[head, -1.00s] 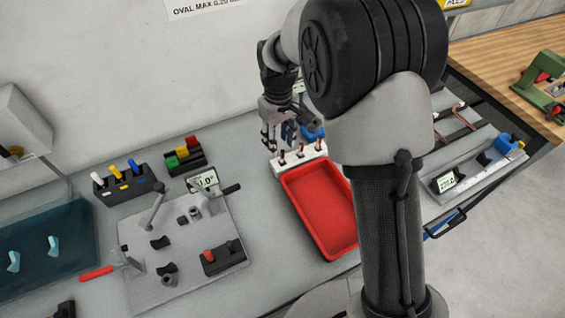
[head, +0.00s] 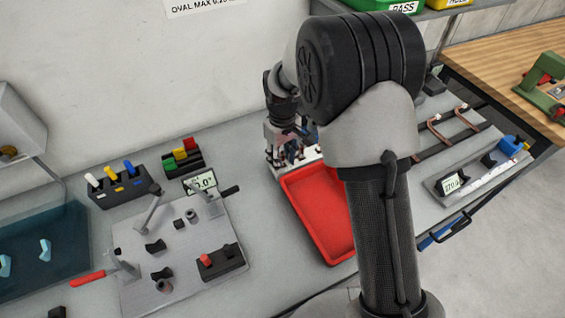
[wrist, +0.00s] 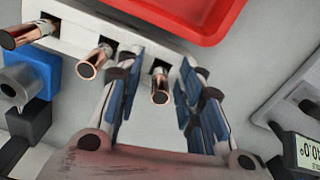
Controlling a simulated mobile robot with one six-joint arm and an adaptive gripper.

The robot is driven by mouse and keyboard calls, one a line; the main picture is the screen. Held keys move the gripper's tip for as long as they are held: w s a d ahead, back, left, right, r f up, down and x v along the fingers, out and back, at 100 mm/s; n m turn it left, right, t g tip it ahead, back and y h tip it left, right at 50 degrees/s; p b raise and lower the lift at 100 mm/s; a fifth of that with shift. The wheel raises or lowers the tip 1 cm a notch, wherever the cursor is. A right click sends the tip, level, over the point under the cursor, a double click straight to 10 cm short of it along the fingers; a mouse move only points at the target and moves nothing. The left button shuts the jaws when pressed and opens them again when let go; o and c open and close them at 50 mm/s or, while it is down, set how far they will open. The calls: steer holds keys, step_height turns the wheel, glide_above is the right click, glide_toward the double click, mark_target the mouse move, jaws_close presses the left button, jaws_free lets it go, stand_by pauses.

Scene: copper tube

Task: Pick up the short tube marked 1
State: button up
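Three short copper tubes stand in a white rack (wrist: 72,28): a left one (wrist: 27,34), a middle one (wrist: 94,62) and a right one (wrist: 160,86) in the wrist view. No number marks are legible, so I cannot tell which is tube 1. My gripper (wrist: 161,58) is open, with one blue-padded finger on each side of the right tube and gaps between pads and tube. In the head view my gripper (head: 284,160) is low at the rack, and my arm hides most of the rack and tubes.
A red tray (head: 318,212) lies right beside the rack. A blue fitting (wrist: 30,82) stands close to the rack in the wrist view. A fixture plate (head: 178,250) lies to the left, and a measuring rail with a display (head: 453,182) to the right.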

jaws_close()
stand_by(0.4)
